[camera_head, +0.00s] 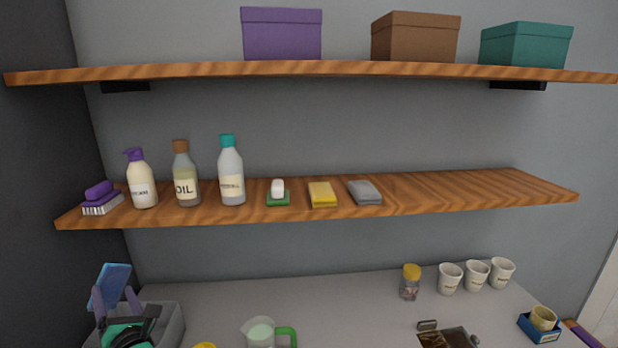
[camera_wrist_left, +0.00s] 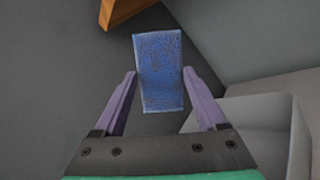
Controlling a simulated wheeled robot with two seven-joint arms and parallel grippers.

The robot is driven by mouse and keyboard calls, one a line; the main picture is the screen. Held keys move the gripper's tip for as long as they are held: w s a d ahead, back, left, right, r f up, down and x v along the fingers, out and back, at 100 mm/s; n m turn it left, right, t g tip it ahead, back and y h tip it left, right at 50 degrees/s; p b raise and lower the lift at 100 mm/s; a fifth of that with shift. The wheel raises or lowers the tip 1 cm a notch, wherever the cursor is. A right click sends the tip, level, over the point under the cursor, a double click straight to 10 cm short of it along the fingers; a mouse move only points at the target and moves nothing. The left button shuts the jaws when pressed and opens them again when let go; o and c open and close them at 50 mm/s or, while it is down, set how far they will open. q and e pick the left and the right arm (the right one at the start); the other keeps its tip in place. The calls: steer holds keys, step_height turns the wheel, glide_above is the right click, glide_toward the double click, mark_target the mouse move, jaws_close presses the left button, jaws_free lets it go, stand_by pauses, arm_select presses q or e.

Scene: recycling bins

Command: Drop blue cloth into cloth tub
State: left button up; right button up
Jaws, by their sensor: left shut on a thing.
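The blue cloth (camera_head: 110,283) is held upright by my left gripper (camera_head: 114,298) at the lower left of the head view. In the left wrist view the cloth (camera_wrist_left: 158,70) sits between the two purple fingertips of the left gripper (camera_wrist_left: 159,76), which are shut on it. A grey open tub (camera_head: 171,322) stands on the counter, just behind and right of the gripper. In the left wrist view the tub (camera_wrist_left: 290,135) lies to the right of the cloth. My left gripper and arm hide part of the tub. My right gripper is out of view.
A wooden shelf (camera_head: 450,197) above carries bottles, a brush, soap, a yellow sponge and a grey folded cloth (camera_head: 365,192). A jug (camera_head: 260,332) stands right of the tub on the counter (camera_head: 330,300). A jar (camera_head: 410,283) and cups (camera_head: 476,275) are farther right.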

arm_select(q)
steer(key=f+b, duration=0.1)
steer(key=f, duration=0.1)
steer(key=f+b, duration=0.1)
steer(key=f, duration=0.1)
steer(key=shift+w+a, duration=0.15)
steer(key=shift+a, duration=0.05)
steer(key=shift+w+a+f+b, duration=0.3)
steer(key=shift+f+b, duration=0.05)
steer(key=shift+b, duration=0.05)
steer(key=o, duration=1.4)
steer(key=shift+s+d+r, duration=0.1)
steer(key=shift+s+r, duration=0.05)
steer(key=b, duration=0.4)
glide_toward(118, 305)
steer(key=v, duration=0.5)
steer(key=shift+s+d, duration=0.25)
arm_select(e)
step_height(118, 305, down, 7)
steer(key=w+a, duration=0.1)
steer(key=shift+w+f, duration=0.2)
